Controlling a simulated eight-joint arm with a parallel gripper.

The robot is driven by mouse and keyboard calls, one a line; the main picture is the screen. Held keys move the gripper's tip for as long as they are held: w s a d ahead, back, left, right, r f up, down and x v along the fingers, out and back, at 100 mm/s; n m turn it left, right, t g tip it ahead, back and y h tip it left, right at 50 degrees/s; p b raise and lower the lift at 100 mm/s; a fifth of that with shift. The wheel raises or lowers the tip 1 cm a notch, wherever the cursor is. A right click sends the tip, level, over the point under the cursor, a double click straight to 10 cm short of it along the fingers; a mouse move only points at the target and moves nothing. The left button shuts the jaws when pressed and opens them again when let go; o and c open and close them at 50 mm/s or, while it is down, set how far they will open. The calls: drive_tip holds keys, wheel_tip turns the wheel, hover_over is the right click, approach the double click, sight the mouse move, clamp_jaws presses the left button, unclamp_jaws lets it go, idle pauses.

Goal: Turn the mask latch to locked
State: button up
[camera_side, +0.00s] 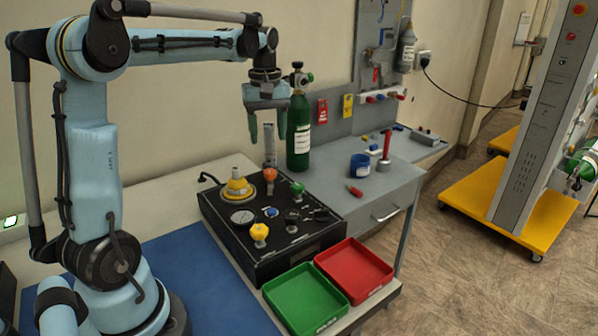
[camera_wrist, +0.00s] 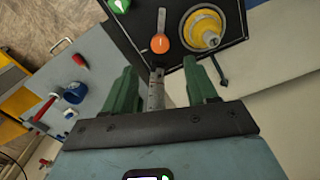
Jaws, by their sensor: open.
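The black trainer panel (camera_side: 285,240) lies on the bench and carries several knobs and fittings. A yellow mask-like fitting (camera_side: 238,188) with a pale top sits at its back left; it also shows in the wrist view (camera_wrist: 205,30). An orange knob (camera_side: 269,175) stands to its right, and appears with a pale lever-like strip in the wrist view (camera_wrist: 160,43). I cannot tell which part is the mask latch or how it is set. My gripper (camera_side: 267,138) is open and empty above the panel's back edge, apart from the knobs. Its green fingers frame the wrist view (camera_wrist: 160,75).
A green cylinder (camera_side: 299,135) is just right. A green tray (camera_side: 306,301) and a red tray (camera_side: 354,270) lie in front. A blue cup (camera_side: 360,166) stands on the grey bench.

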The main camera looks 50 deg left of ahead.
sight(270, 172)
wheel_tip(270, 172, down, 10)
drive_tip(key=shift+r, duration=0.15)
idle(0.3)
drive_tip(key=shift+c, duration=0.4)
drive_tip(key=c, duration=1)
